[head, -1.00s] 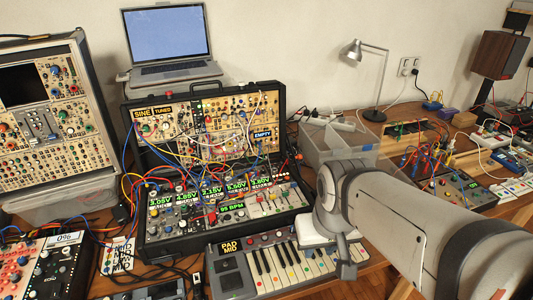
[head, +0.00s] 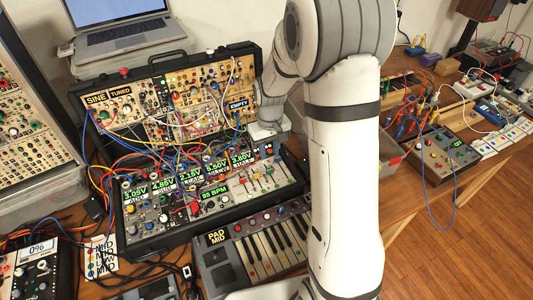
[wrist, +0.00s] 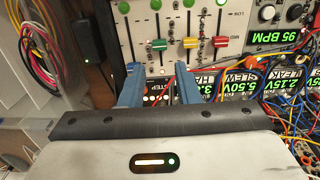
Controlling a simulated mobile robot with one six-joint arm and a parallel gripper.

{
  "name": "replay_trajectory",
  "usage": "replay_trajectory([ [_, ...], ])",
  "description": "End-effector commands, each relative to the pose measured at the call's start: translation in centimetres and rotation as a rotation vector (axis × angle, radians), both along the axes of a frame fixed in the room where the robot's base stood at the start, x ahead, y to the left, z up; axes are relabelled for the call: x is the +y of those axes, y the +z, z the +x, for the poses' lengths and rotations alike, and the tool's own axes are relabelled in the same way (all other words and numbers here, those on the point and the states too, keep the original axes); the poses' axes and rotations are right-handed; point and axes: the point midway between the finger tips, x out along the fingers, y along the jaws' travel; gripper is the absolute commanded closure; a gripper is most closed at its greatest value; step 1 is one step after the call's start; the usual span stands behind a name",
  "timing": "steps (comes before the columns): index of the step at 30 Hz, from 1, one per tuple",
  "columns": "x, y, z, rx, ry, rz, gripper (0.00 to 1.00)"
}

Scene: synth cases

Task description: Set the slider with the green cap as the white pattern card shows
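The slider with the green cap (wrist: 158,44) is in the wrist view, in a row of vertical sliders on a pale panel. In the head view my gripper's tips are hard to make out above the case. The white pattern card (head: 103,257) lies left of the case, with stacked words, partly behind cables.
Patch cables (wrist: 290,110) crowd the panel right of my gripper in the wrist view. A keyboard (head: 265,250) labelled PAD MID stands in front of the case. A laptop (head: 118,22) is behind. A pink and yellow cable coil (wrist: 40,30) hangs at the wrist view's left.

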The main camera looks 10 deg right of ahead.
Motion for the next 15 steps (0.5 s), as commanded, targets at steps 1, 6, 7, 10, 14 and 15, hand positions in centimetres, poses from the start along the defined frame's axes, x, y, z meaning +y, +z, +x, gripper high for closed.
replay_trajectory([
  [1, 0.0, -0.4, 0.1, 0.004, 0.002, 0.000, 0.71],
  [6, 0.0, -2.6, 0.0, 0.006, 0.002, 0.000, 0.71],
  [7, 0.0, -3.1, 0.0, 0.007, 0.001, 0.000, 0.71],
  [10, 0.0, -4.8, 0.0, 0.007, 0.001, 0.000, 0.71],
  [14, -0.1, -6.6, 0.0, 0.006, -0.001, 0.000, 0.71],
  [15, -0.1, -6.9, 0.0, 0.005, -0.001, 0.000, 0.71],
])
